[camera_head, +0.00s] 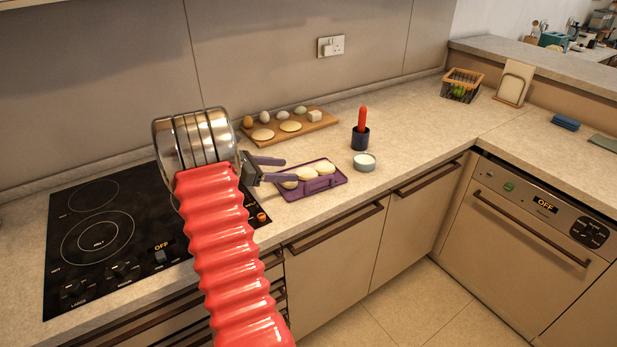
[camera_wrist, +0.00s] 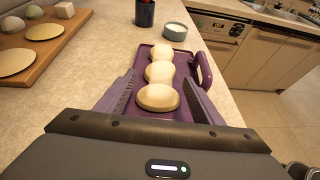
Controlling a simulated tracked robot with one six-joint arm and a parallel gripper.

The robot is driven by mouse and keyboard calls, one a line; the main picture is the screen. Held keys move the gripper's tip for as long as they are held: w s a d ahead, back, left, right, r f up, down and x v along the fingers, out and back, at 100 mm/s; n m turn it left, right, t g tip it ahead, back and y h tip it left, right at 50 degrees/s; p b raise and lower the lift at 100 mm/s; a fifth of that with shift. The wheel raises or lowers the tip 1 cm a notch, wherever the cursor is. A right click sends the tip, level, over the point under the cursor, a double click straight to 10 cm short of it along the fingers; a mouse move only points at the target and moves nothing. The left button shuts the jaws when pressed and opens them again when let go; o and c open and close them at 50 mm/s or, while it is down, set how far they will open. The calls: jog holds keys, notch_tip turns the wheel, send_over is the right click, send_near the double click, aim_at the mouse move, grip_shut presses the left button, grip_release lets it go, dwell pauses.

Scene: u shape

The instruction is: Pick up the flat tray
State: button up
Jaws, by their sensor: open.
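The flat tray (camera_head: 331,181) is purple and lies on the counter near its front edge, right of the hob. It carries several pale round pieces. A purple handle sticks up along its front side; it also shows in the wrist view (camera_wrist: 203,68). My gripper (camera_head: 276,170) is open at the tray's left end. In the wrist view my gripper (camera_wrist: 160,98) has one finger on each side of the nearest pale piece (camera_wrist: 158,97), over the near part of the tray (camera_wrist: 149,50). Whether the fingers touch the tray cannot be told.
A wooden board (camera_head: 261,140) with eggs and flat rounds lies behind the tray. A dark cup (camera_head: 361,138) with a red item and a small bowl (camera_head: 364,162) stand beyond the tray. A black hob (camera_head: 100,240) is at left. Counter on the right is mostly clear.

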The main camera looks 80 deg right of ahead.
aim_at(303, 171)
jog(key=shift+x, duration=1)
jog(key=shift+x, duration=2.6)
jog(key=shift+a, duration=0.1)
jog(key=shift+c, duration=0.5)
jog(key=c, duration=1.4)
jog(key=shift+c, duration=0.2)
jog(key=shift+r, duration=0.15)
notch_tip(303, 171, up, 10)
